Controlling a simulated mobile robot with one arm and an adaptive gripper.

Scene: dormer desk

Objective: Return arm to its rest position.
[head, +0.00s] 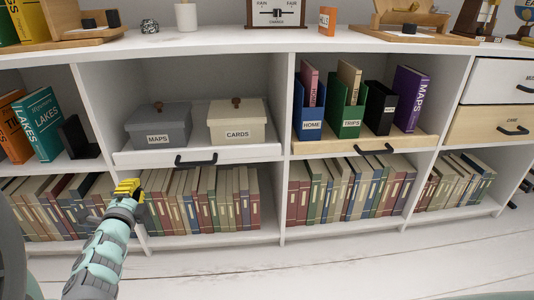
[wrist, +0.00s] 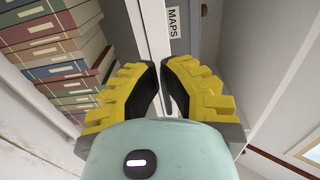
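My gripper (head: 128,188) has yellow fingers and is at the left in the head view, in front of the lower book row and beside a white shelf upright. My pale green arm reaches up to it from the lower left. In the wrist view my gripper (wrist: 161,75) has its two dark-padded fingertips almost together. Only a narrow gap shows between them, and nothing is held there.
Books (wrist: 55,50) are close on the left in the wrist view. Above my gripper, a drawer tray with a black handle (head: 196,161) holds a grey MAPS box (head: 158,124) and a cream CARDS box (head: 238,122). Open white floor (head: 330,262) lies in front.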

